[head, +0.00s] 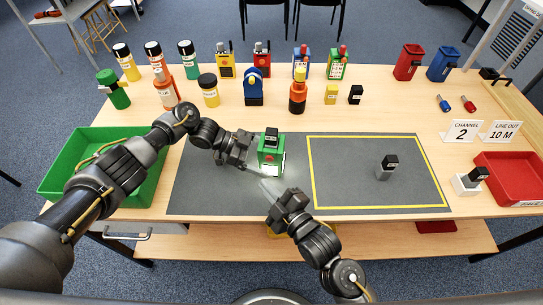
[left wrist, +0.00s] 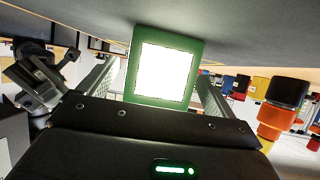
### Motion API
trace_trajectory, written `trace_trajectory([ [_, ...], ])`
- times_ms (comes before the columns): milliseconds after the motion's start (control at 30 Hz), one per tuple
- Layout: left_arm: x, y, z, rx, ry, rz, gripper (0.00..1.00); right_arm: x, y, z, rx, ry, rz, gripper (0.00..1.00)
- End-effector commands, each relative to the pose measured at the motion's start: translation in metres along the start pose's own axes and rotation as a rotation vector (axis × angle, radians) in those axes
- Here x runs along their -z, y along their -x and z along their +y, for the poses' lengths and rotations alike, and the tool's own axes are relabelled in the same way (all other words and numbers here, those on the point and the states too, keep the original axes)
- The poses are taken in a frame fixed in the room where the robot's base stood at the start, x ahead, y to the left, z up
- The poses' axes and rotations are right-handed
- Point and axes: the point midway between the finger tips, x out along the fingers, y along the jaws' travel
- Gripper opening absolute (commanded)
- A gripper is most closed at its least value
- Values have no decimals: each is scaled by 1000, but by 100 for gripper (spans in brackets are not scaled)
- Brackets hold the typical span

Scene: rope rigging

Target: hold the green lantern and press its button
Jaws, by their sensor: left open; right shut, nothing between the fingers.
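The green lantern (head: 271,158) stands upright on the grey mat, left of the yellow outline. It has a black top with a white label and a bright white panel. My left gripper (head: 250,155) is open at the lantern's left side. In the left wrist view the lantern (left wrist: 165,70) shows between the spread fingers, with its glowing square panel facing the camera. My right gripper (head: 267,186) is shut and empty, just in front of the lantern and apart from it.
A green bin (head: 60,170) stands left and a red tray (head: 510,178) right. A small grey block with a black top (head: 387,167) stands inside the yellow outline. Several bottles, radios and lanterns line the back. The mat's right part is mostly clear.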

Motion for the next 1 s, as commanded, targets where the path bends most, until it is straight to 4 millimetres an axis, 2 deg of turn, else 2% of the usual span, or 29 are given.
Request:
trace_trajectory([
  [1000,0,66,0,1,0,0,91,-2,0,-2,0,0,0,0],
])
